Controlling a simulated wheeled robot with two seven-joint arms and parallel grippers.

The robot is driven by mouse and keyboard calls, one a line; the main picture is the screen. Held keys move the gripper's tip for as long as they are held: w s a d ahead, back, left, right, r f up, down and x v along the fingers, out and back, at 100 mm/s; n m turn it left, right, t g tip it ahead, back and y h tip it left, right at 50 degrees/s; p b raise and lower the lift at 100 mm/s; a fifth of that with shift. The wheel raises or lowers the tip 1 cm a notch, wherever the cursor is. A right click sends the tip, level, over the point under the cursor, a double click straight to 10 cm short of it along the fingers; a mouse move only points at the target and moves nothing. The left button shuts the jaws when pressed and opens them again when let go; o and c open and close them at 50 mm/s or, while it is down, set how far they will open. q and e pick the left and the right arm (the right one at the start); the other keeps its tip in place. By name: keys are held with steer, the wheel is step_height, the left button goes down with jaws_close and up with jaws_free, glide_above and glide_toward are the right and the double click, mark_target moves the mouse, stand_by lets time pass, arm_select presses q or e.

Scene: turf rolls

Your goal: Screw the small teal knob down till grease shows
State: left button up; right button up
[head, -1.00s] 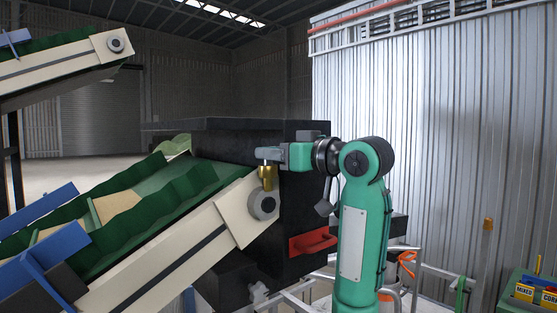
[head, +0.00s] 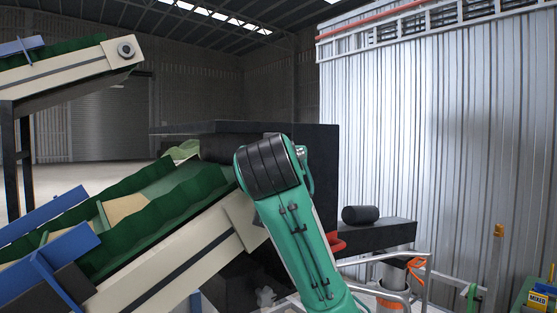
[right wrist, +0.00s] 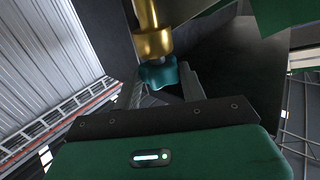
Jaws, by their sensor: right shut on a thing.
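The small teal knob (right wrist: 158,73) shows in the right wrist view, at the end of a brass fitting (right wrist: 152,42). My right gripper (right wrist: 164,86) is shut on the knob, with its grey fingers on either side of it. The fingers hide part of the knob. I see no grease on the parts that show. In the head view my own green right arm covers the fitting, the knob and the right gripper. My left gripper is in neither view.
The cream-sided conveyor (head: 170,268) with its green belt (head: 160,205) slopes up to my arm. A black housing (head: 322,170) stands behind the arm. A black ledge (head: 378,238) with a dark roll on it and white railings lie to the right. A corrugated wall (head: 440,130) closes the right side.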

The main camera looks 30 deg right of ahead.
steer(key=shift+w+a+m+g+h, duration=0.1)
steer(key=shift+m+g+h, duration=0.5)
steer(key=shift+h, duration=0.1)
steer(key=o, duration=0.9)
steer(key=shift+o, duration=0.4)
steer(key=shift+f, duration=0.1)
